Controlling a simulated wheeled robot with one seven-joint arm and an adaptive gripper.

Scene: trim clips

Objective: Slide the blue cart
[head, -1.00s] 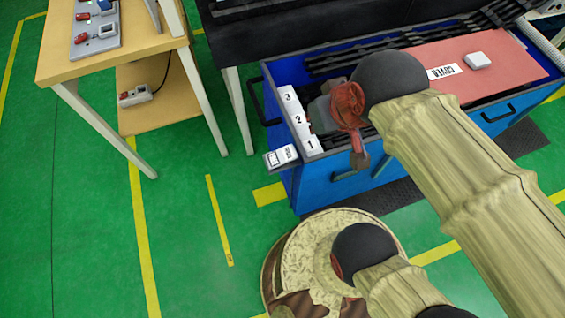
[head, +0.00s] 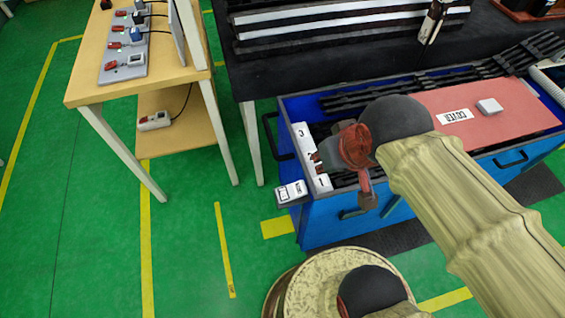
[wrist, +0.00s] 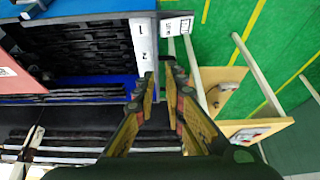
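The blue cart (head: 330,222) stands at the right of the head view, an open-topped box with a dark handle (head: 272,137) on its left end. A white strip (head: 311,152) numbered 1, 2, 3 runs along that end; it also shows in the wrist view (wrist: 142,42). My gripper (head: 317,162) is over this strip near the 2. In the wrist view my gripper (wrist: 160,72) has its two fingertips apart, at the cart's end wall. I see nothing clearly held, and cannot tell whether the fingers touch the wall.
A salmon cover board (head: 480,112) and black trim strips (head: 400,87) lie on the cart. A black table (head: 340,72) stands behind it. A wooden table (head: 85,88) with connectors is at left. Green floor (head: 190,250) left of the cart is clear.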

